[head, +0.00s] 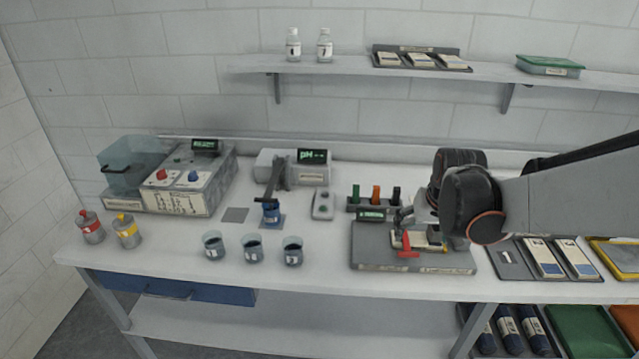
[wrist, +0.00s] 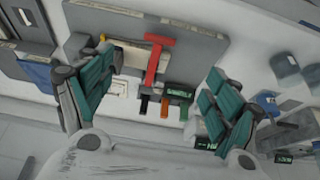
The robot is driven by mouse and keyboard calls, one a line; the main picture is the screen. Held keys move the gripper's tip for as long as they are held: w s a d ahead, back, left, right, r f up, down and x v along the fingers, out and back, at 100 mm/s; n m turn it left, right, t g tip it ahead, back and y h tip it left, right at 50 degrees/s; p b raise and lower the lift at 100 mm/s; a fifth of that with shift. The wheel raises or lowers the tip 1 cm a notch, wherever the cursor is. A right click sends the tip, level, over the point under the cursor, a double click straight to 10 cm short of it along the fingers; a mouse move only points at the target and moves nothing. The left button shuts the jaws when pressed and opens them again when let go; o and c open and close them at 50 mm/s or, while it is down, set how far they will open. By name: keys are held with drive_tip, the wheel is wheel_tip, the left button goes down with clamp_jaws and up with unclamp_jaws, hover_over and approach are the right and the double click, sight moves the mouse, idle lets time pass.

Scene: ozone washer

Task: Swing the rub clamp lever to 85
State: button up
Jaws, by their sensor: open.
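The red rub clamp lever (head: 407,245) stands at the front of a grey rub station base (head: 375,260), right of the bench's middle. In the wrist view the lever (wrist: 155,58) is a red T shape with its bar at the top. A pale strip or block lies beside it on the base. My gripper (head: 418,212) is over the back of the station, partly hidden behind my arm's dark joint. In the wrist view its green-padded fingers (wrist: 162,66) are wide apart, with the lever between them in the picture. Contact with the lever is not visible.
A rack with green, orange and black handled pieces (head: 375,200) and a small green-lit display (head: 371,215) stand close behind the station. Sample cards lie on a tray (head: 512,265) to the right. Numbered beakers (head: 252,248) stand to the left. Bench space between beakers and station is clear.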

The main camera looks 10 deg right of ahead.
sight(409, 253)
drive_tip(key=b+x, duration=0.4)
drive_tip(key=x, duration=0.9)
drive_tip(key=shift+w+d+f, duration=0.1)
drive_tip(key=shift+d+f, duration=0.05)
drive_tip(key=shift+f, duration=0.2)
drive_tip(key=c, duration=1.6)
drive_tip(key=shift+r, duration=0.1)
drive_tip(key=shift+c, duration=0.2)
drive_tip(key=shift+r, duration=0.1)
drive_tip(key=shift+r, duration=0.1)
drive_tip(key=shift+c, duration=0.5)
drive_tip(key=shift+r, duration=0.1)
clamp_jaws()
drive_tip(key=shift+r+g, duration=0.15)
drive_tip(key=shift+g, duration=0.15)
